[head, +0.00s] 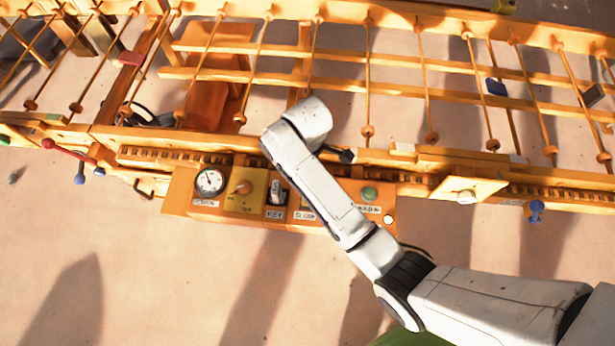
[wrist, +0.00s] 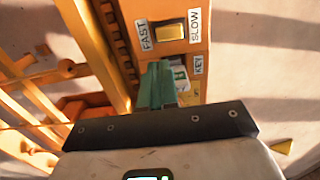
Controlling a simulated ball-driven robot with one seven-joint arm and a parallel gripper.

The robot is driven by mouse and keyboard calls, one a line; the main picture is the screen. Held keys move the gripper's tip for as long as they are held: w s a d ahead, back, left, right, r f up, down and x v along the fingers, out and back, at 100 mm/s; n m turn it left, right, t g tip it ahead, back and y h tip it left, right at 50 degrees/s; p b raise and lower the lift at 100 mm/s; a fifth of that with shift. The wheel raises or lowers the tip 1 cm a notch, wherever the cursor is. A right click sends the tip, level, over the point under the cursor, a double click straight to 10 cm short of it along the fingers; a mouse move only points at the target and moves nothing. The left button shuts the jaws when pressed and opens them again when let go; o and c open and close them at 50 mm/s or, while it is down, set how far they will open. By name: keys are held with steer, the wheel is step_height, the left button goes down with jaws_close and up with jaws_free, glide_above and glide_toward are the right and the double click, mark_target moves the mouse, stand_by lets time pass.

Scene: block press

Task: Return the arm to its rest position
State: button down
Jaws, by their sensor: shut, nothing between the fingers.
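My white arm (head: 320,195) reaches from the lower right of the head view up over the orange control panel (head: 178,195), bending near the panel's back edge. My gripper (wrist: 156,84) shows in the wrist view, with its green fingers together and empty. The fingers are in front of the panel near the KEY label (wrist: 198,65). I cannot tell whether they touch anything. In the head view my gripper's fingers cannot be made out.
The panel holds a gauge (head: 209,182), a yellow speed switch (head: 245,190), a key switch (head: 277,191) and a green button (head: 369,194). Orange frame rails and rods (head: 430,90) fill the area behind. The sandy floor (head: 150,270) in front is clear.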

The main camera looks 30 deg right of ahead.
steer(key=shift+w+r, duration=0.1)
steer(key=shift+r, duration=0.7)
steer(key=shift+d, duration=0.1)
